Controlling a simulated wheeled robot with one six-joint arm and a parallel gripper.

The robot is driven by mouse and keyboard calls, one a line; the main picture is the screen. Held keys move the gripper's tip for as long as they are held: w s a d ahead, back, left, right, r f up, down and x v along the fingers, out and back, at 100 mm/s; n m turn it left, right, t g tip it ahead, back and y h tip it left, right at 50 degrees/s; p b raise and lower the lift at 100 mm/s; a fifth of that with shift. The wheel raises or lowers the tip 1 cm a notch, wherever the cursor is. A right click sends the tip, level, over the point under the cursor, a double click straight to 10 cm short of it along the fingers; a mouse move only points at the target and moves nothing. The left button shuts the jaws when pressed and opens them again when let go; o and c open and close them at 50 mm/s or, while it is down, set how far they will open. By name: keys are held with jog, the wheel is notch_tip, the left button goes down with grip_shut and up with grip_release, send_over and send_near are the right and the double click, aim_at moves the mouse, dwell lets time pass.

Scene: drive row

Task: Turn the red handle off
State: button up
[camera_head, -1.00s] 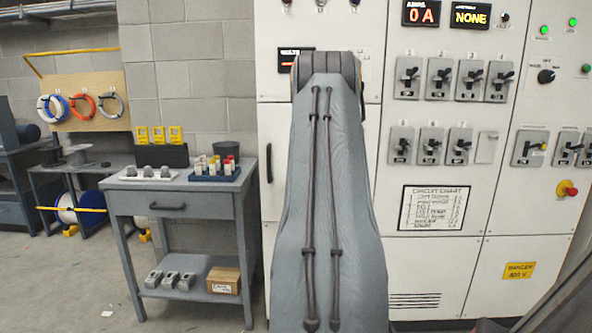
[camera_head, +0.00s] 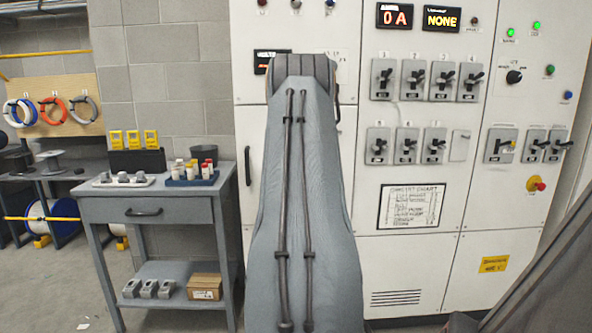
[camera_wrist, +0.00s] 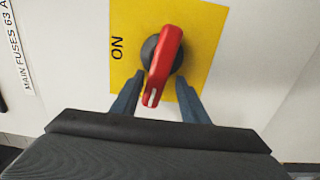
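The red handle (camera_wrist: 163,62) shows in the wrist view on a dark round base against a yellow plate (camera_wrist: 209,35). Its narrow end, with a white mark, points down and slightly left in the picture. The black word ON is printed sideways on the plate, left of the handle. My gripper (camera_wrist: 160,92) is open, with one finger on each side of the handle's lower end. I see gaps on both sides; depth contact cannot be told. In the head view my arm hides the gripper, and the red handle is not visible.
White cabinets (camera_head: 410,267) with several grey switches fill the right and middle of the head view. A red emergency button (camera_head: 537,184) sits at the right. A grey table (camera_head: 165,210) with small parts stands left of my arm. Open floor lies at the lower left.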

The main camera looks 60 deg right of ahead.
jog(key=b+v, duration=0.1)
jog(key=v, duration=0.6)
jog(key=shift+s+a, duration=0.2)
jog(key=shift+a, duration=0.15)
dwell(0.5)
